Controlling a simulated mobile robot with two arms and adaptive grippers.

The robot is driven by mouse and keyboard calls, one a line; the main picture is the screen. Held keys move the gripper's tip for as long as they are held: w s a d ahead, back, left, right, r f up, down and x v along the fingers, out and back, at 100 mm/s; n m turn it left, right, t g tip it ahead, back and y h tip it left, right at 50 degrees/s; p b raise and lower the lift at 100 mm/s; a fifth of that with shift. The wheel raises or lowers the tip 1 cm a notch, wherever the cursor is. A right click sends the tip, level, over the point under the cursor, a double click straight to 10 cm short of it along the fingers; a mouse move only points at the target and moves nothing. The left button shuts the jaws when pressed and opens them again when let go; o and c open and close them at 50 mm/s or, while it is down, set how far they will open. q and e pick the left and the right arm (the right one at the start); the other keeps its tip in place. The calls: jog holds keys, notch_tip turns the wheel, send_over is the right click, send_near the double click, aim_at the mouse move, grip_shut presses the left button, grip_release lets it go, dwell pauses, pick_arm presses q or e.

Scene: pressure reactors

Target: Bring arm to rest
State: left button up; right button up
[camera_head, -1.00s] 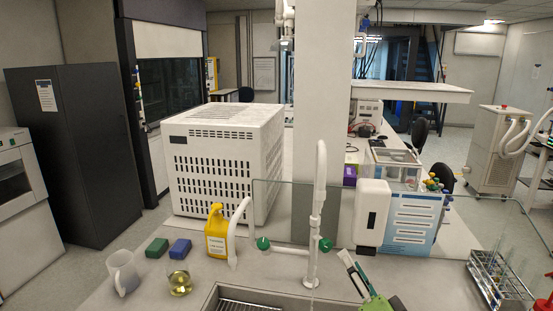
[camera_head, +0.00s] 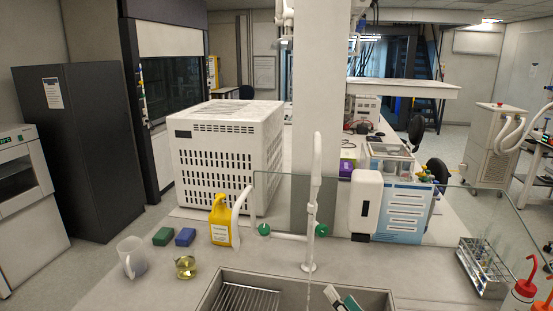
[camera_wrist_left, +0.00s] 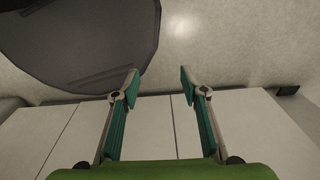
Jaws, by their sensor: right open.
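My right gripper (camera_head: 342,298) shows only by its fingertips at the bottom edge of the head view, over the sink. Its two fingers are apart with nothing seen between them; the rest is cut off by the frame. My left gripper (camera_wrist_left: 160,76) shows in the left wrist view with its two teal-lined fingers spread and empty. It hangs in front of pale cabinet panels (camera_wrist_left: 150,135), with the speckled floor (camera_wrist_left: 225,40) and a dark rounded shape (camera_wrist_left: 80,35) beyond. The left gripper is not seen in the head view.
The sink (camera_head: 250,296) and white tap (camera_head: 312,215) stand at the counter's front. A tube rack (camera_head: 482,268) and red-capped bottle (camera_head: 522,290) are at right.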

jog(key=s+f+n+g+h, duration=0.2)
jog(key=s+f+n+g, duration=0.3)
jog(key=s+f, duration=0.8)
jog(key=s+d+f+n+g+h, duration=0.15)
jog(key=s+g, duration=0.25)
jog(key=s, duration=0.6)
jog(key=s+d+f+n+g+h, duration=0.1)
jog(key=s+d+f+g, duration=0.2)
jog(key=s, duration=0.8)
notch_tip(320, 180, down, 28)
jog(key=s+f+g+b, duration=0.1)
jog(key=g+b, duration=0.1)
jog(key=b, duration=0.3)
pick_arm(q)
notch_tip(320, 180, down, 10)
jog(key=s+b, duration=0.1)
jog(key=b, duration=0.4)
pick_arm(e)
jog(key=s+d+f+g, duration=0.1)
jog(key=s+d+f, duration=0.2)
jog(key=s+f, duration=1.4)
notch_tip(320, 180, down, 4)
jog(key=shift+s+f, duration=0.15)
jog(key=shift+s, duration=0.2)
